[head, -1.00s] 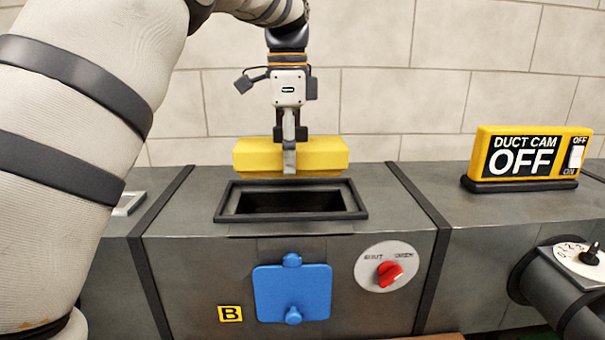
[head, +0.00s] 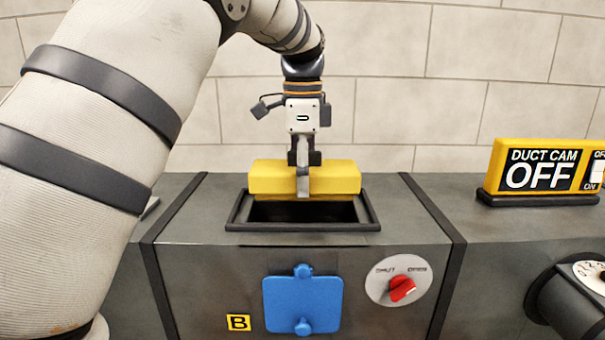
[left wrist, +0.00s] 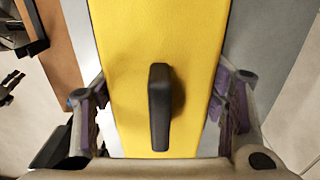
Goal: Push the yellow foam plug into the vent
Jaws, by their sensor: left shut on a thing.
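The yellow foam plug (head: 335,178) is a wide block held just above the back of the vent (head: 290,212), a dark rectangular opening with a black rim on top of the grey duct. My left gripper (head: 303,185) points down and is shut on the plug. In the left wrist view the plug (left wrist: 195,50) fills the middle, with a black handle (left wrist: 160,107) standing up from it between the fingers (left wrist: 163,105). The plug hides the back part of the vent in the head view. My right gripper is not in view.
The duct front (head: 210,270) has a blue hatch (head: 303,303), a B label (head: 239,322) and a red knob (head: 402,289). A yellow sign (head: 543,168) reading DUCT CAM OFF stands on the right section. A tiled wall (head: 400,90) is behind.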

